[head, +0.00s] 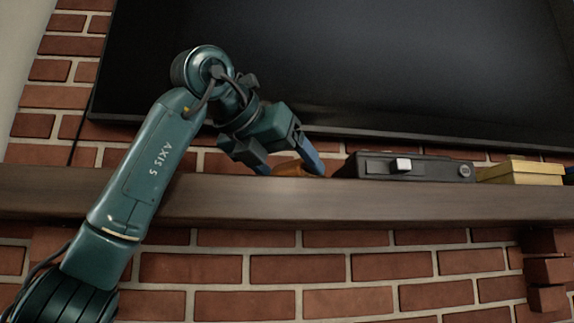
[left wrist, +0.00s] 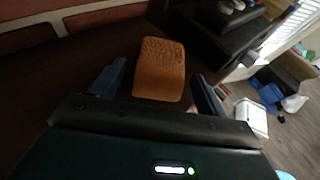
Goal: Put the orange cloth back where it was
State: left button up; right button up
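The orange cloth (head: 290,169) is a small folded block on the wooden mantel shelf (head: 420,202). In the head view it is partly hidden behind my left gripper's fingers. In the left wrist view the cloth (left wrist: 160,72) lies between the fingers, with a gap on each side. My left gripper (head: 289,170) is open, with one finger on either side of the cloth at the shelf. It also shows open in the left wrist view (left wrist: 160,80). My right gripper is in neither view.
A black device (head: 435,166) with a white switch stands right of the cloth, close to the right finger. Farther right is a yellow box (head: 520,172). A large dark screen (head: 350,65) hangs above the shelf. The shelf left of my gripper looks bare.

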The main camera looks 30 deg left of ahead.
pick_arm(q)
jog(key=shift+r, duration=0.35)
jog(key=v, duration=1.2)
jog(key=shift+f, duration=0.15)
